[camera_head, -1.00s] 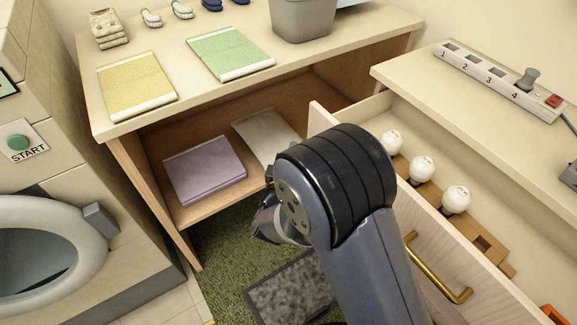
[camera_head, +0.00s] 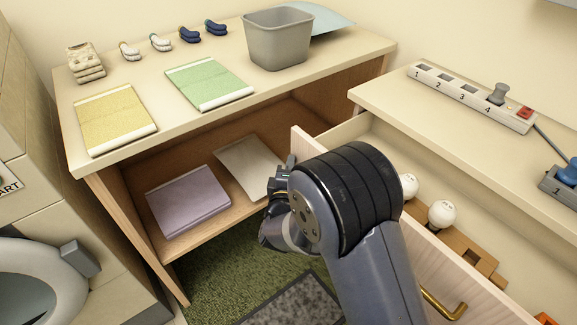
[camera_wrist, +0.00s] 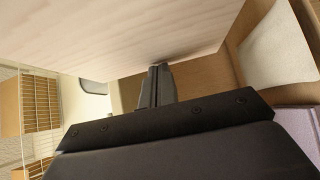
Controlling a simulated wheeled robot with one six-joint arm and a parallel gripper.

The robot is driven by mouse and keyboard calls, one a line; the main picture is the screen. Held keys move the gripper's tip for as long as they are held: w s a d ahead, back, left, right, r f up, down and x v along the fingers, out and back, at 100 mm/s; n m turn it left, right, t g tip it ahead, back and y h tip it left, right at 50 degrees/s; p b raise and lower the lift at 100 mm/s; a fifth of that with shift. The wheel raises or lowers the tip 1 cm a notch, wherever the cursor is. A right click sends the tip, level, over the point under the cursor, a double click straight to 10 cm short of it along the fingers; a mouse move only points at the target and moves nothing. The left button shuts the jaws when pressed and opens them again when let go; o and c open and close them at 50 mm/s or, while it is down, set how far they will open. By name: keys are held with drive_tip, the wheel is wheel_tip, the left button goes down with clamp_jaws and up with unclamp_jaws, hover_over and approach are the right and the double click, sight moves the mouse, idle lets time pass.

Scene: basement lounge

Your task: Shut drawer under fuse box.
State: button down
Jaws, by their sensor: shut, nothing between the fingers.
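The drawer (camera_head: 400,245) stands open below the right-hand counter, its pale wooden front facing lower left. A brass handle (camera_head: 445,308) is on that front, partly hidden by my arm. White bulbs (camera_head: 442,214) sit in a wooden holder inside. My gripper (camera_head: 290,163) is beside the outer face of the drawer front, near its far left end. In the wrist view my shut, empty fingers (camera_wrist: 158,80) reach up to the pale drawer front (camera_wrist: 130,30). I cannot tell whether they touch it. No fuse box is clearly visible.
A power strip (camera_head: 475,95) lies on the right counter (camera_head: 400,100). A desk (camera_head: 310,75) with mats and a grey bin (camera_head: 278,40) stands at the left, a purple folder (camera_head: 188,200) on its shelf. A washing machine (camera_head: 30,285) is far left. Green carpet (camera_head: 225,270) is below.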

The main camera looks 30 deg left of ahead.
sight(352, 128)
drive_tip(key=w+d+b, duration=0.1)
drive_tip(key=w+d, duration=0.1)
drive_tip(key=w, duration=0.4)
drive_tip(key=w+d+b, duration=0.1)
drive_tip(key=w+d, duration=0.2)
drive_tip(key=w, duration=0.4)
drive_tip(key=w+d+b, duration=0.2)
drive_tip(key=w+d, duration=0.1)
drive_tip(key=w, duration=0.4)
drive_tip(key=shift+w+d, duration=0.15)
drive_tip(key=shift+d, duration=0.05)
drive_tip(key=shift+w+d+r, duration=0.1)
drive_tip(key=shift+w+d, duration=0.1)
drive_tip(key=shift+w, duration=0.15)
drive_tip(key=shift+d+r, duration=0.1)
